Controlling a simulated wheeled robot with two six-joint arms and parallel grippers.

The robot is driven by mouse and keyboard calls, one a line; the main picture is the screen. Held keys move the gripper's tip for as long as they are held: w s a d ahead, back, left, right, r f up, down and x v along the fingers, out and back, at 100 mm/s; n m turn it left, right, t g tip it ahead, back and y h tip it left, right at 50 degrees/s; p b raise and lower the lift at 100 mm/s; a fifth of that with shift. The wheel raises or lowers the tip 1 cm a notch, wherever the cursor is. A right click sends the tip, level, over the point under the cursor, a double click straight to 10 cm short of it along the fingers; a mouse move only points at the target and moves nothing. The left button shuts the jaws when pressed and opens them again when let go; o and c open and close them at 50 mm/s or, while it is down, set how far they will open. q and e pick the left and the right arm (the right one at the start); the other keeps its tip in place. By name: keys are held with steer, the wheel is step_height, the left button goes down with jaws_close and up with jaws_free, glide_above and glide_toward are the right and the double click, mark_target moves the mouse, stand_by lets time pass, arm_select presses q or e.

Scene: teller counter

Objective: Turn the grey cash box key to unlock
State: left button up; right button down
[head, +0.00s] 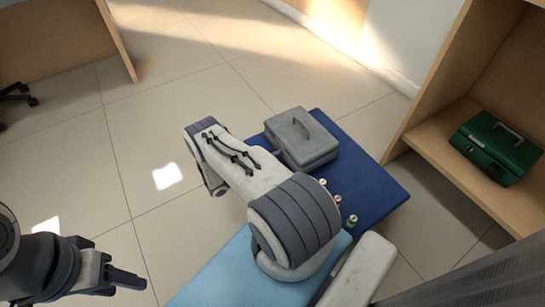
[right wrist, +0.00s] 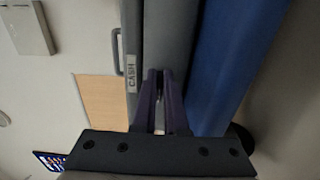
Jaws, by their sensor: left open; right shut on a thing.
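The grey cash box (head: 312,150) sits on the dark blue mat in the head view, its lid closed and handle on top. In the right wrist view its grey side (right wrist: 165,35) shows up close, with a CASH label and the handle at the left. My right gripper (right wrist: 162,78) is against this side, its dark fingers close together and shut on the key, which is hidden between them. In the head view my right arm hides that gripper. My left gripper (head: 128,284) is open and empty at the lower left, far from the box.
The dark blue mat (head: 375,185) carries several small round-topped items (head: 337,199) right of my arm. A light blue surface (head: 215,275) adjoins it in front. A green cash box (head: 495,150) stands in a wooden shelf (head: 440,150) at the right. Open tiled floor lies left.

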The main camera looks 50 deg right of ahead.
steer(key=c, duration=1)
jaws_free()
steer(key=shift+o, duration=0.2)
steer(key=shift+w+a, duration=0.15)
steer(key=shift+a, duration=0.2)
steer(key=p+v, duration=0.2)
steer(key=v, duration=0.7)
steer(key=shift+a, duration=0.4)
